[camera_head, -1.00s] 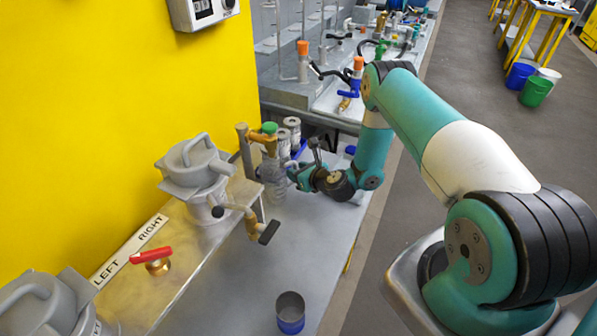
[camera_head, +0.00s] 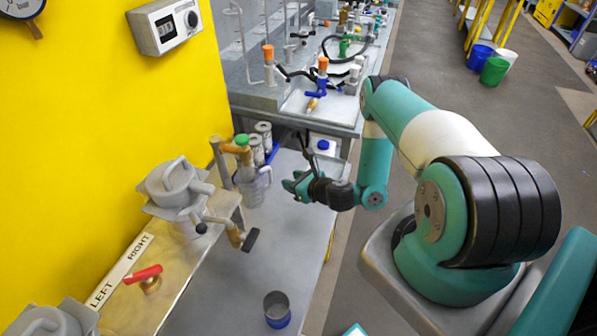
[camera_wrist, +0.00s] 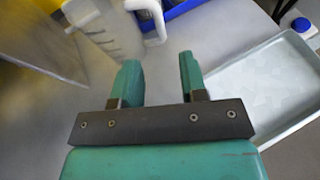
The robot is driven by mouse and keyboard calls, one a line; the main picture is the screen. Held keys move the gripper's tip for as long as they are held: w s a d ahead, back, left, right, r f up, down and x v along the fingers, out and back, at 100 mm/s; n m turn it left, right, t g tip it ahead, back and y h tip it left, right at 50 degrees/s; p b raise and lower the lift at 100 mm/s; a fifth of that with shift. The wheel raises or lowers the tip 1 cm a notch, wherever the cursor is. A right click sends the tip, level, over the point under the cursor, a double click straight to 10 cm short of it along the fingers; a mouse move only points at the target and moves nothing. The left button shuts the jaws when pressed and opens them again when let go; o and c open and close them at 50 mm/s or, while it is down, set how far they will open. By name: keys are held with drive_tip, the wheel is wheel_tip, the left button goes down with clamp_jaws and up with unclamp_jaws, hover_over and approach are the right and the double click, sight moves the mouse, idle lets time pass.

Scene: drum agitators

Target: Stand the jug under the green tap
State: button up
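The clear jug (camera_head: 251,188) stands upright on the grey bench, below the brass spout of the green tap (camera_head: 242,140). Its handle is on the right side, towards my gripper. The jug also shows at the top left of the wrist view (camera_wrist: 108,30), with its pale handle (camera_wrist: 150,18) beyond my fingers. My gripper (camera_head: 291,186) is to the right of the jug and apart from it. In the wrist view its two green fingers (camera_wrist: 160,80) are spread with nothing between them. How exactly the jug is centred under the spout is hard to tell.
Metal canisters (camera_head: 263,135) stand behind the jug near a blue rack. A pale tray (camera_wrist: 275,85) lies right of my fingers. A grey drum lid (camera_head: 178,185) and a red-handled valve (camera_head: 149,280) are left. A blue-banded cup (camera_head: 277,310) stands in front. The middle bench is clear.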

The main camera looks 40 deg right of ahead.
drive_tip(key=p+v, duration=0.2)
drive_tip(key=p, duration=0.3)
drive_tip(key=shift+s+r+p, duration=0.1)
drive_tip(key=shift+r+p, duration=0.1)
drive_tip(key=shift+p, duration=0.2)
